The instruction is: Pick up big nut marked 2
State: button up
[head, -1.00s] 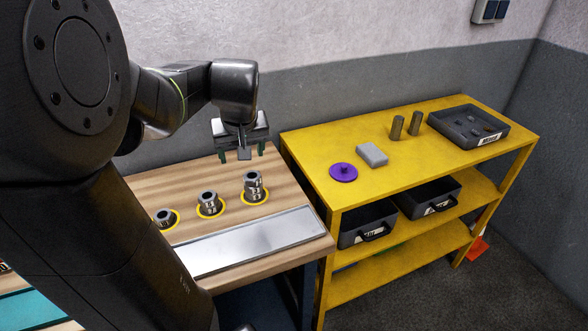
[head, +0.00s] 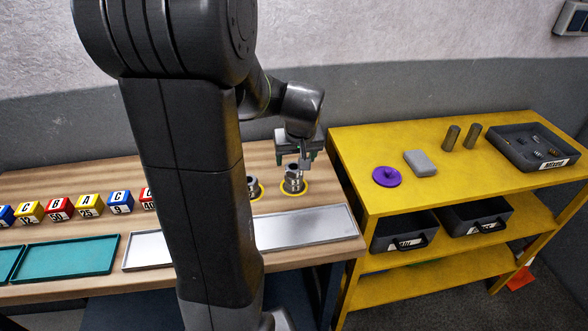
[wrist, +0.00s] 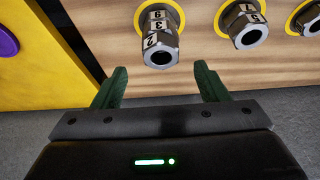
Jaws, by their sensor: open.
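The nut marked 2 (wrist: 160,40) is the end nut of a stack in the wrist view, with nuts marked 3 (wrist: 158,25) and 8 (wrist: 157,14) behind it. The stack stands in a yellow ring. In the head view it is the rightmost stack (head: 293,181) on the wooden bench. My gripper (head: 301,160) is just above and behind that stack. In the wrist view its green fingers (wrist: 160,85) are spread, with nothing between them, and the stack lies beyond their tips.
A second stack (head: 253,187) stands left of it, also in the wrist view; a third (wrist: 309,20) shows there too. A metal tray (head: 305,228) lies in front. The yellow shelf (head: 350,185) with a purple disc (head: 386,177) is to the right. Lettered cubes (head: 88,205) stand left.

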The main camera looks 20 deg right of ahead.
aim_at(294, 166)
jog(key=shift+p+x, duration=0.35)
jog(key=shift+x, duration=1.95)
jog(key=shift+a, duration=0.1)
jog(key=shift+c, duration=0.2)
jog(key=c, duration=1.2)
jog(key=shift+o, duration=0.2)
